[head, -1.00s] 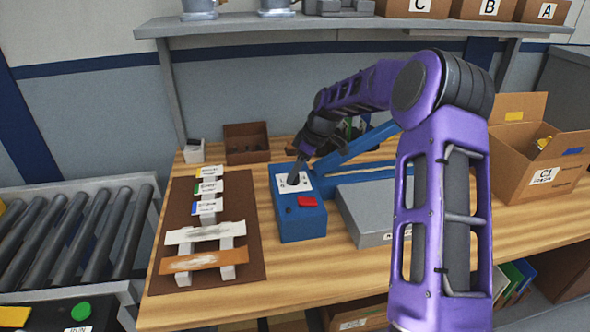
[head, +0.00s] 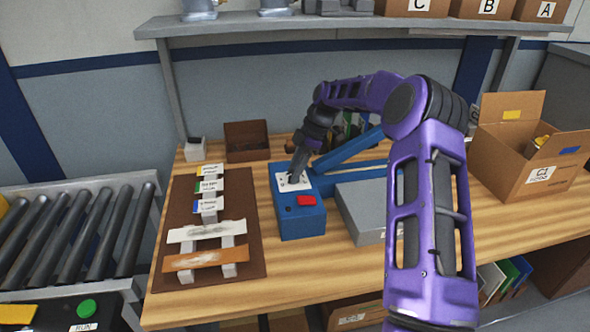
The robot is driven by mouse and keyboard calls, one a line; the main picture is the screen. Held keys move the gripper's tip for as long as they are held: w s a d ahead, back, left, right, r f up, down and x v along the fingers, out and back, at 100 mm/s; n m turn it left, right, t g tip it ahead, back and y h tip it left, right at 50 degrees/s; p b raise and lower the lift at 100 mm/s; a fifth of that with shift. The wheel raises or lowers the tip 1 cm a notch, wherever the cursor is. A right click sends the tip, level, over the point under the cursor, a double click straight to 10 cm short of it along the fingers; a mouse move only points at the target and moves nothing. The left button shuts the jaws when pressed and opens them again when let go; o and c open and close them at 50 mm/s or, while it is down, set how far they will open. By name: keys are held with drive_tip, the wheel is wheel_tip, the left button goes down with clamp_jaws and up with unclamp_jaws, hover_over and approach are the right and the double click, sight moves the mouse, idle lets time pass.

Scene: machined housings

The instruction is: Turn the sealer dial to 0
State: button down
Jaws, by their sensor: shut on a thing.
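The sealer is a blue box (head: 303,227) on the wooden bench, with a red switch (head: 306,201) and a small dark button on its near part. A white dial plate (head: 283,184) with dark marks lies on its top, farther back. My gripper (head: 293,178) points down at this plate, its fingers shut on the dial. The dial itself is hidden by the fingers, so its setting cannot be read. A blue sealer arm (head: 350,147) slants up to the right behind my gripper.
A brown mat (head: 254,261) with tagged pieces and two strips lies left of the sealer. A grey box (head: 361,212) stands close on its right. An open carton (head: 507,179) is at the right. A shelf (head: 343,27) spans above; a roller conveyor (head: 62,240) is at far left.

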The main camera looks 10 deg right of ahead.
drive_tip(key=shift+s+f, duration=0.1)
drive_tip(key=shift+f, duration=0.05)
drive_tip(key=shift+c, duration=2)
unclamp_jaws()
drive_tip(key=v, duration=1.7)
drive_tip(key=shift+r, duration=0.35)
